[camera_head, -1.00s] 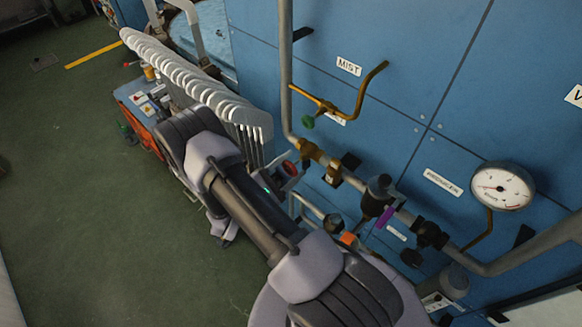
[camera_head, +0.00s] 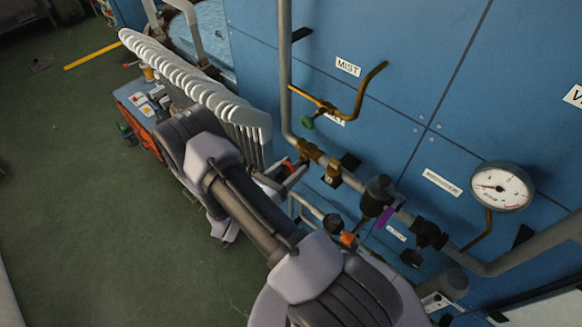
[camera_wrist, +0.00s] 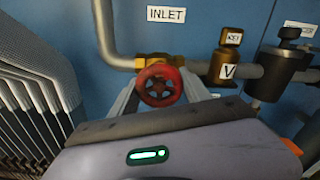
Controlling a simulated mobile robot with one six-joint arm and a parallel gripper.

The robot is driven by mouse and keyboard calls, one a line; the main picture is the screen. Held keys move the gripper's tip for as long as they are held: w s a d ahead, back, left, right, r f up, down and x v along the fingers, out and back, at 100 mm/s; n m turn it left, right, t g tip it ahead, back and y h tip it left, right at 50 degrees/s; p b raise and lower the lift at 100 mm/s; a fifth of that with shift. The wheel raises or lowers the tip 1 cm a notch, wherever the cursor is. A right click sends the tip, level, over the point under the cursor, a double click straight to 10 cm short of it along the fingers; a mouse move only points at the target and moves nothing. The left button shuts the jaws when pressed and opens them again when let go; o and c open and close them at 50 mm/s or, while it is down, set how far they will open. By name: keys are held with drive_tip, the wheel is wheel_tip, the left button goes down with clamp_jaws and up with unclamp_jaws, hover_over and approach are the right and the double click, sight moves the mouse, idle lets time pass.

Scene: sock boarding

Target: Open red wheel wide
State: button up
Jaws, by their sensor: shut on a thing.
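The red wheel (camera_wrist: 159,86) is a small round handwheel on a brass valve (camera_wrist: 153,61) in the pipe under the INLET label. In the wrist view my gripper (camera_wrist: 160,92) has one pale finger on each side of the wheel, shut on its rim. In the head view a red part of the wheel (camera_head: 288,166) shows beyond my arm, beside the gripper fingers (camera_head: 284,178). My wrist housing hides the lower parts of the fingers in the wrist view.
A rack of pale sock boards (camera_head: 205,88) stands close to the left of my arm. A gauge (camera_head: 502,186) is on the blue panel.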

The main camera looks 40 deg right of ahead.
drive_tip(key=n, duration=0.4)
drive_tip(key=shift+n, duration=0.3)
drive_tip(key=n+p, duration=0.1)
drive_tip(key=n, duration=0.3)
drive_tip(key=shift+s+n, duration=0.1)
drive_tip(key=shift+n, duration=0.2)
drive_tip(key=n, duration=0.4)
drive_tip(key=shift+r, duration=0.1)
drive_tip(key=shift+n+p, duration=0.35)
drive_tip(key=shift+n, duration=1.65)
drive_tip(key=o, duration=1.4)
drive_tip(key=shift+r, duration=0.1)
drive_tip(key=a, duration=0.5)
drive_tip(key=s+a, duration=0.1)
drive_tip(key=a, duration=1.1)
drive_tip(key=shift+s+a, duration=0.2)
